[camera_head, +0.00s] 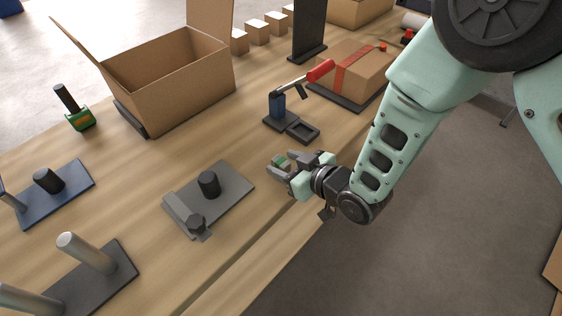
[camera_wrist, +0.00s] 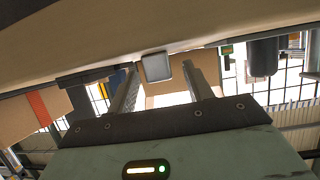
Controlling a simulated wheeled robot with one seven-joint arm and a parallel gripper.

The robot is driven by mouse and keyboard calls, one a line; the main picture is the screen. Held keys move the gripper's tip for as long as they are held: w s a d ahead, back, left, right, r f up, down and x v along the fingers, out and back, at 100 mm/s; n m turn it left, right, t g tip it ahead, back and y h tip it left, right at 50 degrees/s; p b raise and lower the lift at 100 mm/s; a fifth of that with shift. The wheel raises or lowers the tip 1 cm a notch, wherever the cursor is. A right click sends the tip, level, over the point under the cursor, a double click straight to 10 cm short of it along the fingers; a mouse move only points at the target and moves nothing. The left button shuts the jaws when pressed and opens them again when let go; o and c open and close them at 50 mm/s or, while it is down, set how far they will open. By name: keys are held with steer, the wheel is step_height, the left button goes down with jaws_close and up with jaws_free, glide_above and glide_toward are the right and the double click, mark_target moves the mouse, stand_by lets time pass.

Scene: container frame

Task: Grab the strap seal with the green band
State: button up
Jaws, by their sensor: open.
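A small piece with a green band (camera_head: 281,160), likely the strap seal, shows at my gripper's fingers in the head view; the fingers partly hide it. My gripper (camera_head: 282,170) is open, low over the front part of the wooden table. In the wrist view my gripper (camera_wrist: 158,78) has its two fingers spread, with a grey square end of a small piece (camera_wrist: 157,68) between them. Gaps seem to show on both sides of it. The green band cannot be made out on it there.
A grey plate with a black knob (camera_head: 208,184) lies left of my gripper. A red-handled tool (camera_head: 320,70) and a small black tray (camera_head: 302,131) stand behind it. The table edge is close.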

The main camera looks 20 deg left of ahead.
steer(key=c, duration=1.1)
steer(key=shift+o, duration=0.2)
steer(key=shift+r, duration=0.15)
